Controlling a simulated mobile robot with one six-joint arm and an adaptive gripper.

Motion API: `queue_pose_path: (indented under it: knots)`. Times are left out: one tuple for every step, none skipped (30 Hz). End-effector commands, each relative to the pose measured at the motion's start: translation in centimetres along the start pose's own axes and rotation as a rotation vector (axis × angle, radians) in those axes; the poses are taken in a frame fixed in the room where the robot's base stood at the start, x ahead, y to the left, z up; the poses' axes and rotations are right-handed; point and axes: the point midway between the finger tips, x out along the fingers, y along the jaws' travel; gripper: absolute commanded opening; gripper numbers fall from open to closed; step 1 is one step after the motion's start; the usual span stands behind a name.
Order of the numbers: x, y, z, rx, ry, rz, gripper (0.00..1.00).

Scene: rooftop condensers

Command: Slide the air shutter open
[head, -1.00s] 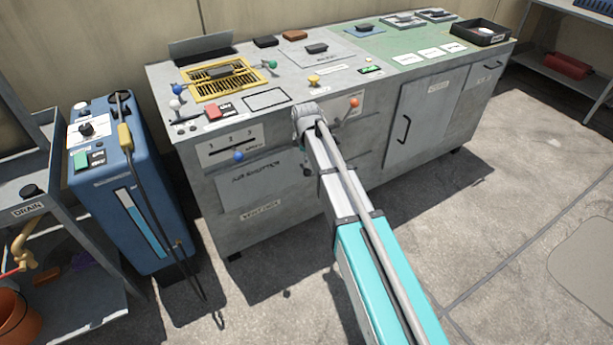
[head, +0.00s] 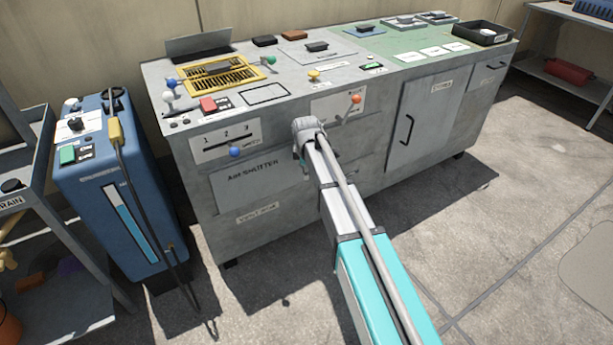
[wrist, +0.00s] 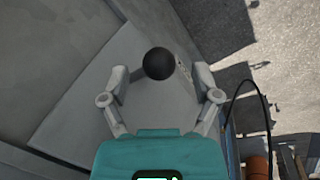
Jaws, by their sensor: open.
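The air shutter panel (head: 255,185) is a grey plate lettered "AIR SHUTTER" on the front of the grey cabinet (head: 225,225). In the wrist view, a round black knob (wrist: 158,62) stands out in front of a pale grey plate (wrist: 85,90). My gripper (wrist: 160,76) is open, with one finger on each side of the knob and a gap at both sides. In the head view my wrist (head: 308,130) is at the right end of the panel and hides the knob.
Above the panel is a 1-2-3 slider with a blue knob (head: 235,151); an orange-knobbed lever (head: 355,98) is to the right. A blue unit (head: 120,200) with a hanging cable stands left of the cabinet. The floor in front is clear.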

Motion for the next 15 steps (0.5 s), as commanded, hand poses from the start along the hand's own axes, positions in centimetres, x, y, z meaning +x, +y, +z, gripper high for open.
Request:
queue_pose_path:
  knots:
    - [0.62, -0.03, 0.0, 0.0, 0.0, 0.0, 0.8]
    - [0.76, -0.03, 0.0, 0.0, 0.0, 0.0, 0.8]
    - [0.91, -0.02, -0.01, 0.0, 0.0, 0.0, 0.8]
    - [1.01, -0.02, 0.0, 0.0, 0.0, 0.0, 0.8]
    - [1.09, -0.02, -0.01, 0.0, 0.0, 0.0, 0.8]
    - [1.18, -0.01, -0.01, 0.0, 0.0, 0.0, 0.8]
    - [1.23, -0.01, 0.0, 0.0, 0.0, 0.0, 0.8]
    - [1.27, -0.01, 0.0, 0.0, 0.0, 0.0, 0.8]
    - [1.3, 0.0, 0.0, 0.0, 0.0, 0.0, 0.8]
    - [1.31, 0.0, 0.0, 0.0, 0.0, 0.0, 0.8]
    - [1.31, 0.0, 0.0, 0.0, 0.0, 0.0, 0.8]
    - [1.31, 0.0, -0.01, 0.0, 0.0, 0.0, 0.8]
    - [1.3, 0.01, -0.01, 0.0, 0.0, 0.0, 0.8]
    - [1.29, 0.0, 0.0, 0.0, 0.0, 0.0, 0.8]
    - [1.28, 0.0, 0.0, 0.0, 0.0, 0.0, 0.8]
